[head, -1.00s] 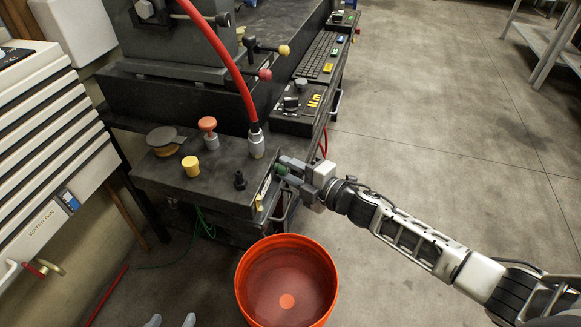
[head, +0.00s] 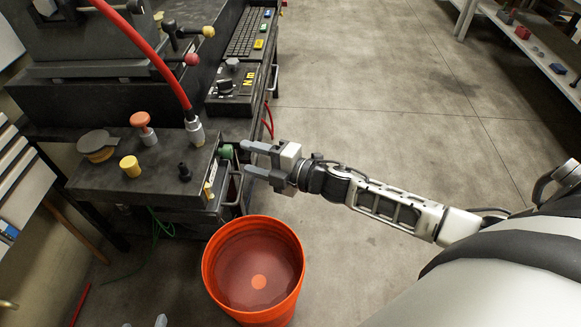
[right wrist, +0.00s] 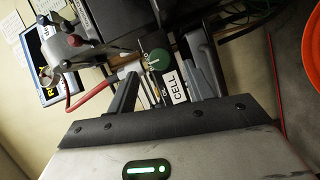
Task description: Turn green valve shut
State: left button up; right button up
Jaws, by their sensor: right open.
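The green valve (head: 226,152) is a small round knob on the right end face of the dark bench block (head: 150,172). It also shows in the right wrist view (right wrist: 159,60), near the line between the two fingers, beside a white "CELL" label (right wrist: 178,86). My right gripper (head: 247,158) is open and empty, just right of the valve, with its fingers pointing left toward it. The fingers look clear of the knob. My left gripper is out of view.
A red hose (head: 160,65) rises from the block's top, near an orange-red knob (head: 140,120) and a yellow knob (head: 130,166). An orange bucket (head: 290,298) stands on the floor below the gripper. The floor to the right is clear.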

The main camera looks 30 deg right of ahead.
jog(key=v, duration=1.1)
jog(key=shift+b, duration=0.3)
jog(key=s+a+f+m+g+h, duration=0.1)
jog(key=s+a+f+m+h, duration=0.2)
jog(key=m, duration=0.7)
jog(key=s+a+f+m+g+h, duration=0.2)
jog(key=s+a+f+m, duration=0.3)
jog(key=m, duration=0.5)
jog(key=s+a+h, duration=0.1)
jog(key=s+a, duration=0.1)
jog(key=shift+s+a+m, duration=0.25)
jog(key=shift+s+m, duration=0.1)
jog(key=shift+m, duration=0.05)
